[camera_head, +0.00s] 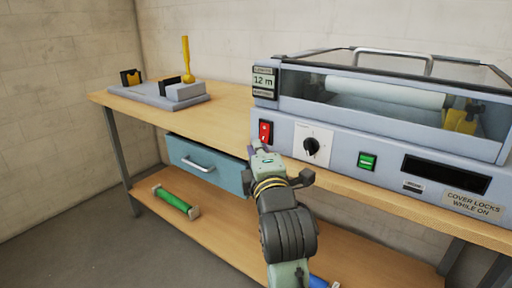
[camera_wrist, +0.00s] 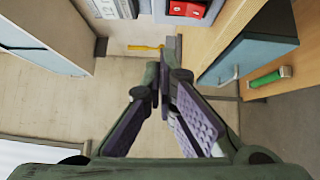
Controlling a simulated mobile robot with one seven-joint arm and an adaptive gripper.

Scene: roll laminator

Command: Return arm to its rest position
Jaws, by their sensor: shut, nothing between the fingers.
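My gripper (camera_head: 257,148) is raised in front of the roll laminator (camera_head: 345,140), just below the red rocker switch (camera_head: 265,131) in the head view. In the wrist view my gripper (camera_wrist: 162,78) has its fingertips together with nothing held between them. The red switch also shows at the top edge of the wrist view (camera_wrist: 188,8). The head view does not settle whether a fingertip touches the laminator's front. My arm reaches up from the bottom of the head view and hides part of the table's front edge.
The laminator's clear cover (camera_head: 390,95) is down. A black dial (camera_head: 311,146) and a green switch (camera_head: 367,161) are on its front. A blue drawer (camera_head: 205,165) juts out beneath the tabletop. A green roll (camera_head: 176,201) lies on the lower shelf. The floor at left is clear.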

